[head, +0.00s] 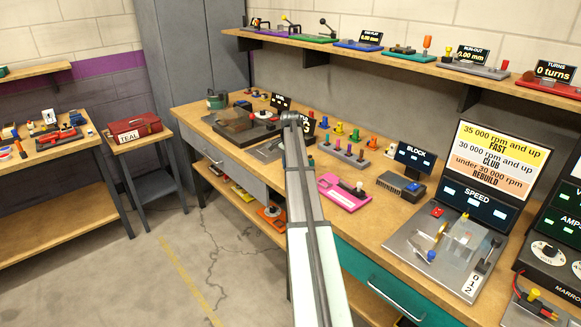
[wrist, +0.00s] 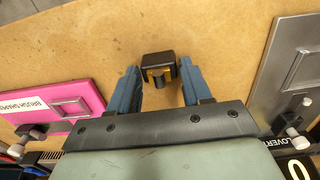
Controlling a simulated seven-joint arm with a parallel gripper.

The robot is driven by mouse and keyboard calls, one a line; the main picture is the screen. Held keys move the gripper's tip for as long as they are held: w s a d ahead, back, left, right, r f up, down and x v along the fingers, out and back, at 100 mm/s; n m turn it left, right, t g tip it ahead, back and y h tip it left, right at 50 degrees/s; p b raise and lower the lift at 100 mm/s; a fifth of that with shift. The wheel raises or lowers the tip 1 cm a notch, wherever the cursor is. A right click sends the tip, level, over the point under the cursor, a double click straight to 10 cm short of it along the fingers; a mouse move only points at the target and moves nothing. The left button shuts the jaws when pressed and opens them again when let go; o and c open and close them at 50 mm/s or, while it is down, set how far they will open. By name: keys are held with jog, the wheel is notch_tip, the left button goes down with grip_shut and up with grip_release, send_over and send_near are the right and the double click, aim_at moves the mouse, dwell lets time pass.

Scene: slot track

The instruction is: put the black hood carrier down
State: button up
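The bare wooden bench top (wrist: 225,35) lies beneath; whether the carrier touches the wood cannot be told. In the head view my arm hides the gripper and the carrier.
The pink brush shaper board (head: 343,193) lies to the left in the wrist view, and a grey metal plate (wrist: 288,70) to the right. Bare bench wood lies between them. The block unit (head: 405,182) and speed stand (head: 450,240) are farther right in the head view.

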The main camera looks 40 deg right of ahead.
jog(key=shift+o, duration=1.3)
notch_tip(320, 180, up, 12)
jog(key=shift+r, duration=0.15)
